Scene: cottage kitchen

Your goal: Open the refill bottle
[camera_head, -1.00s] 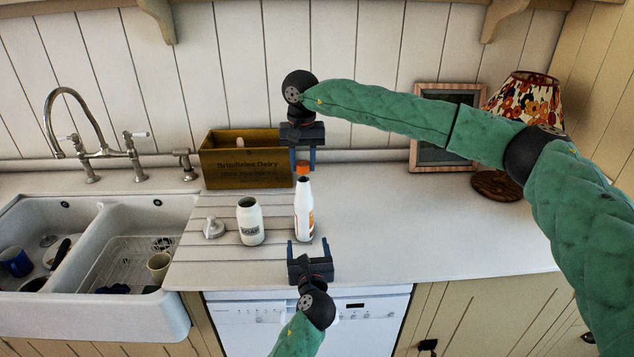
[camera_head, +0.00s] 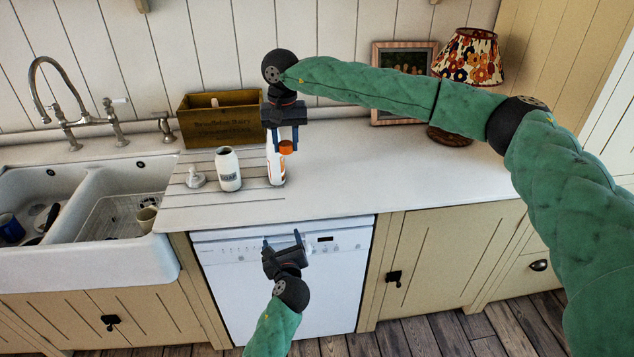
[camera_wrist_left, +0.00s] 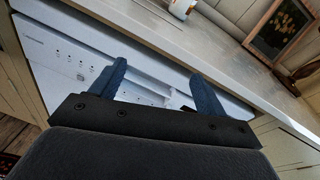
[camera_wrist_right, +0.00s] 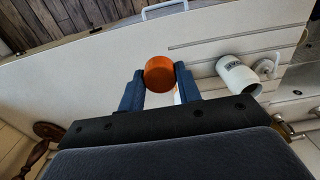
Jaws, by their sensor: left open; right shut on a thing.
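The white refill bottle (camera_head: 277,172) with an orange label stands upright on the counter. Its orange cap (camera_head: 286,147) is between the fingertips of my right gripper (camera_head: 284,140), which is shut on it. The cap appears off to the right of the bottle's neck, and the fingers partly hide the bottle's top. In the right wrist view the cap (camera_wrist_right: 159,74) shows as an orange disc, with a sliver of the bottle (camera_wrist_right: 178,98) behind it. My left gripper (camera_head: 282,240) is open and empty in front of the dishwasher, apart from the bottle.
A white soap jar (camera_head: 229,172), open at the top, and a white pump top (camera_head: 195,178) stand left of the bottle. A wooden crate (camera_head: 220,118) is behind. The sink (camera_head: 85,235) is at left, a lamp (camera_head: 466,65) at right. Counter space right of the bottle is clear.

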